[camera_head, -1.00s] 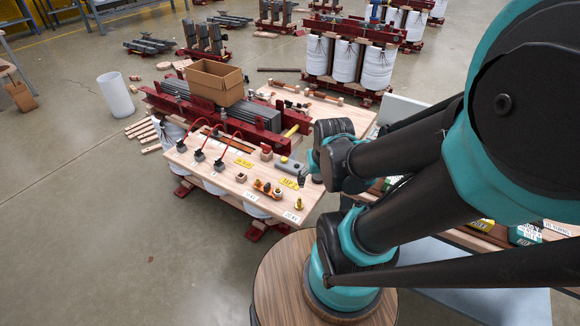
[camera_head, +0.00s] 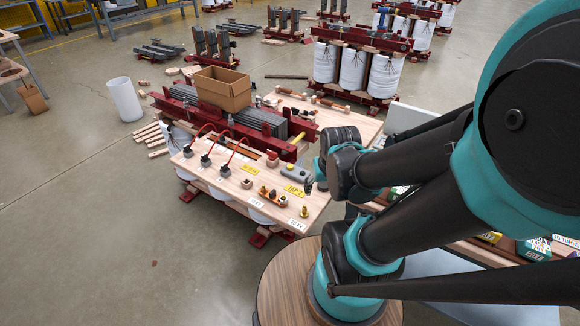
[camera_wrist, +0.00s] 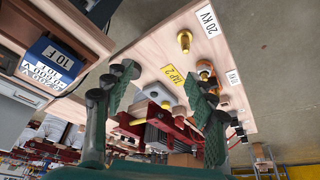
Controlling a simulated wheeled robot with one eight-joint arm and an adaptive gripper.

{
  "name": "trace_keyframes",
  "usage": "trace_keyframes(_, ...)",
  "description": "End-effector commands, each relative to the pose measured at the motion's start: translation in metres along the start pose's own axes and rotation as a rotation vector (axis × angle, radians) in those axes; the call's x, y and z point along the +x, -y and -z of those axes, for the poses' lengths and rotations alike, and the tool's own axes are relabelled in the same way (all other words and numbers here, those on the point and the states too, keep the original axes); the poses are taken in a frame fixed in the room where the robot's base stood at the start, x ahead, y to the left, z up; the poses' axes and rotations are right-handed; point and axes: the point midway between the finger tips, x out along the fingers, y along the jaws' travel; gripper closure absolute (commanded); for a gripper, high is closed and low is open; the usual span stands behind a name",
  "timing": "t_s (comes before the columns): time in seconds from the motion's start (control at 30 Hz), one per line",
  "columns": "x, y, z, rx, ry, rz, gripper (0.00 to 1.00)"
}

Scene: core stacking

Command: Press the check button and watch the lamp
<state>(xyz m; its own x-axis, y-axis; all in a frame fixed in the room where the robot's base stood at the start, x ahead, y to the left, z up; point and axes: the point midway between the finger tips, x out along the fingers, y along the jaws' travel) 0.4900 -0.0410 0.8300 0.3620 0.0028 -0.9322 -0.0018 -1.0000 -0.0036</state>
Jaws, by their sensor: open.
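A small grey box (camera_head: 295,172) with a yellow round part lies on the wooden board, close behind the yellow TAP 2 label (camera_head: 294,190). In the wrist view the box (camera_wrist: 153,91) and its yellow part (camera_wrist: 166,104) show between my fingers, past the TAP 2 label (camera_wrist: 175,76). I cannot tell whether the yellow part is the check button or the lamp, or whether it is lit. My gripper (camera_head: 309,186) is at the board's right side, just right of the box; in the wrist view my gripper (camera_wrist: 165,80) is open and empty. Contact is not visible.
Brass and orange terminals (camera_head: 271,194) and a brass post (camera_head: 304,211) stand on the board's front edge. Black terminals with red cables (camera_head: 206,160) stand at left. A cardboard box (camera_head: 222,89) sits on the core behind. A blue-labelled case (camera_wrist: 53,55) is beside my gripper.

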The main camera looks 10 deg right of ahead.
Motion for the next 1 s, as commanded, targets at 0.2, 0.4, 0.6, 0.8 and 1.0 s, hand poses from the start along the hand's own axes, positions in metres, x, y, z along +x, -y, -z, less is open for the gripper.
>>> trace_keyframes(0.2, 0.0000, 0.0000, 0.0000, 0.000, 0.000, 0.000, 0.75)
trace_keyframes(0.4, 0.0000, 0.0000, 0.0000, 0.000, 0.000, 0.000, 1.00)
trace_keyframes(0.6, 0.0000, 0.0000, 0.0000, 0.000, 0.000, 0.000, 1.00)
trace_keyframes(0.8, 0.0000, 0.0000, 0.0000, 0.000, 0.000, 0.000, 1.00)
trace_keyframes(1.0, 0.0000, 0.0000, 0.0000, 0.000, 0.000, 0.000, 1.00)
